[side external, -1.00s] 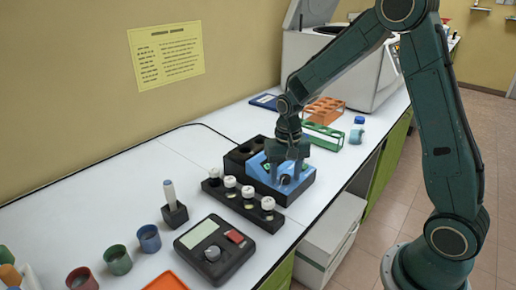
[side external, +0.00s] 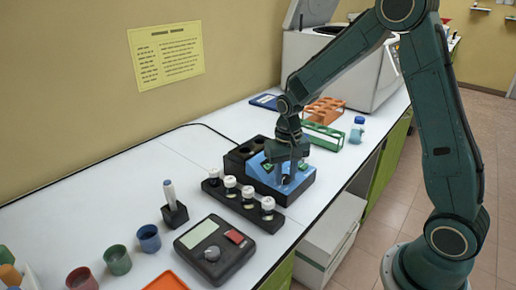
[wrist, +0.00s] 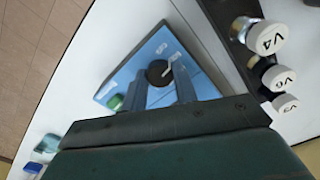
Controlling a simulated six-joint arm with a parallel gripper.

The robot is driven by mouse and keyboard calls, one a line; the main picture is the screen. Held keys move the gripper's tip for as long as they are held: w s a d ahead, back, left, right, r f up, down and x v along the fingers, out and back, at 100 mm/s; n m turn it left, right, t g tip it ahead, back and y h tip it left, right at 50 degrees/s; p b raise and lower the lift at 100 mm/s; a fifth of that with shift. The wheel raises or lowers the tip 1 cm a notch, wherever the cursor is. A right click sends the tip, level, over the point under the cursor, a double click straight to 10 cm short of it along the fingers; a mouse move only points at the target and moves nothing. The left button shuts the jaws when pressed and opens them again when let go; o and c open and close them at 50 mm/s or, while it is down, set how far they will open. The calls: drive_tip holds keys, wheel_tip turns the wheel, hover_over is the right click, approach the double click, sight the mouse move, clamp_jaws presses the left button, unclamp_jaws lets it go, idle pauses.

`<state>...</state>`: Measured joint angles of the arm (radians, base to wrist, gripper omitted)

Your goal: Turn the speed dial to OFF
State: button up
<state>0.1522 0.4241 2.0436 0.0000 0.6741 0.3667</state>
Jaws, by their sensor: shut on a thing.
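The speed dial (wrist: 157,73) is a round dark knob with a white pointer line, on the sloped blue panel (wrist: 125,72) of a black device. In the wrist view its pointer aims to the upper right, and labels on the panel are too small to read. My gripper (wrist: 161,82) has a finger on either side of the dial and is shut on it. In the side view my gripper (side external: 285,177) reaches down onto the blue panel (side external: 264,177), and the fingers partly hide the dial.
A black rack of white-capped vials (side external: 230,182) stands close beside the device; the wrist view shows caps marked V4, V6 and V5. A green rack (side external: 323,139) and an orange rack (side external: 323,110) stand behind. A scale (side external: 216,250) sits in front. The bench edge is near.

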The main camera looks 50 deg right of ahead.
sight(286, 177)
drive_tip(key=n, duration=0.3)
drive_tip(key=shift+n, duration=2.4)
drive_tip(key=o, duration=1)
drive_tip(key=shift+r, duration=0.2)
wheel_tip(286, 177, up, 14)
drive_tip(key=shift+f, duration=0.2)
